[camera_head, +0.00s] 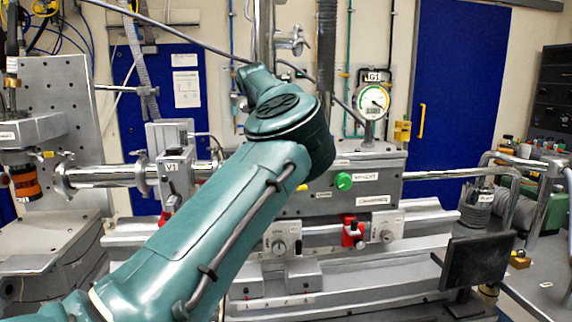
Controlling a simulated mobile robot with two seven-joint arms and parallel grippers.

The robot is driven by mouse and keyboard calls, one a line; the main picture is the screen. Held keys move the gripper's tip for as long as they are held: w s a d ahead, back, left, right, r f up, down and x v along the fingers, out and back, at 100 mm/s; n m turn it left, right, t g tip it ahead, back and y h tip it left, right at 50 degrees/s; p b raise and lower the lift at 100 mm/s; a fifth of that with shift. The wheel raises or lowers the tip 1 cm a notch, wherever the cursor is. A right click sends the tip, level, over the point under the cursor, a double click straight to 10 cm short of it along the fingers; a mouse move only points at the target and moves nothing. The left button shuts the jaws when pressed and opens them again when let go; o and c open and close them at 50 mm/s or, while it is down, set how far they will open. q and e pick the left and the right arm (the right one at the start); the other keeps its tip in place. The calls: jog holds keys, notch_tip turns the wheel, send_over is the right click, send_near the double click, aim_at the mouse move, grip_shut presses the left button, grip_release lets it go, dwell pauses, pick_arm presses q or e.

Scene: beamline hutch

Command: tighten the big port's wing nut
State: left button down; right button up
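My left arm comes in from the lower left and reaches up to the middle of the view, in front of the grey metal chamber (375,182). Its gripper does not show; it is out of sight beyond or behind the arm's upper end. My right gripper is not in view. I cannot make out the big port or its wing nut; my arm covers the left part of the chamber. A steel tube with round flanges (64,179) runs from the left towards the chamber, with a valve labelled V1 (173,178) on it.
A round dial gauge (373,102) stands above the chamber. A green knob (343,181) and red clamps (350,232) are on the chamber and its rail. A dark flat panel (476,262) stands at front right. Blue doors (460,70) are behind.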

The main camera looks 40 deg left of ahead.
pick_arm(q)
jog(key=shift+r+m, duration=0.15)
jog(key=shift+m, duration=0.15)
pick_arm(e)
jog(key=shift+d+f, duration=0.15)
pick_arm(q)
jog(key=c, duration=1.9)
grip_release()
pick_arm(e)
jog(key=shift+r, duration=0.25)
